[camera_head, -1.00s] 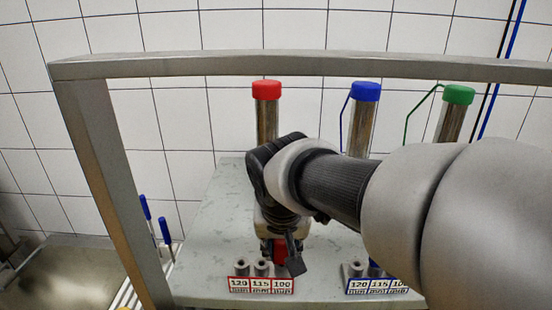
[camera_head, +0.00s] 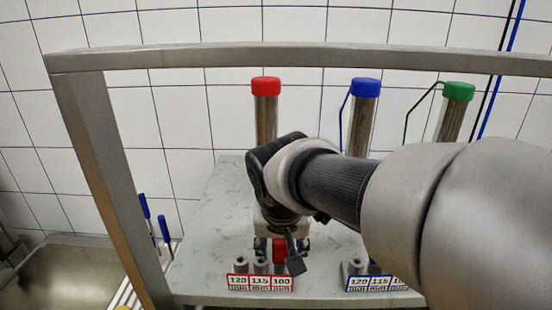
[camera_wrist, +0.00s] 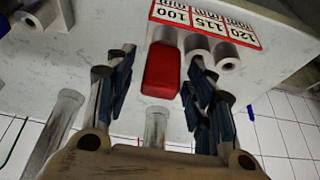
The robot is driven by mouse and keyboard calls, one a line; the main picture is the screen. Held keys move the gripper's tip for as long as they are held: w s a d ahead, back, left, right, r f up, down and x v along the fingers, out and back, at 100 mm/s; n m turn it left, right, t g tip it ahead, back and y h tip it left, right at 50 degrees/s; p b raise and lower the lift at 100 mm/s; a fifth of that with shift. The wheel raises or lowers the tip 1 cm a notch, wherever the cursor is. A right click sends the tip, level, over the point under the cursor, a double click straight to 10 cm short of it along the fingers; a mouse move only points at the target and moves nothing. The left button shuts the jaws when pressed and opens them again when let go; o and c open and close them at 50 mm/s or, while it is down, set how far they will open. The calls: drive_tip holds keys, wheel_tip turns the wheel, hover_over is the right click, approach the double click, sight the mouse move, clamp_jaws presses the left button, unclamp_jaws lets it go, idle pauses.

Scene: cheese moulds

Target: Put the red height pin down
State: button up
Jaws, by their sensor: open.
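The red height pin (camera_head: 279,250) stands at the 100 place of the red-framed label. In the wrist view its red block (camera_wrist: 161,72) is in line with a grey sleeve at the 100 mark. My gripper (camera_head: 283,247) is open around the pin. In the wrist view one finger is on each side of the red block, with a visible gap on both sides. The red-framed label (camera_head: 260,283) reads 120, 115, 100. Grey sleeves stand bare at 120 (camera_head: 240,264) and 115 (camera_head: 261,265). The lower part of the pin is hidden.
A blue-framed label (camera_head: 377,284) with its own sleeves is to the right, partly behind my arm. Red-capped (camera_head: 265,110), blue-capped (camera_head: 364,115) and green-capped (camera_head: 455,112) cylinders stand behind. A steel frame post (camera_head: 112,180) rises at the left of the grey board (camera_head: 205,235).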

drive_tip(key=shift+r+p, duration=0.5)
drive_tip(key=shift+r, duration=0.05)
drive_tip(key=v, duration=1.1)
drive_tip(key=s+d+f, duration=1.2)
drive_tip(key=s, duration=0.3)
drive_tip(key=shift+s+d+f, duration=0.15)
drive_tip(key=shift+d+f, duration=0.05)
drive_tip(key=shift+d, duration=0.2)
drive_tip(key=shift+f, duration=0.1)
wheel_tip(320, 180, down, 22)
drive_tip(key=b, duration=2.1)
drive_tip(key=shift+b, duration=0.4)
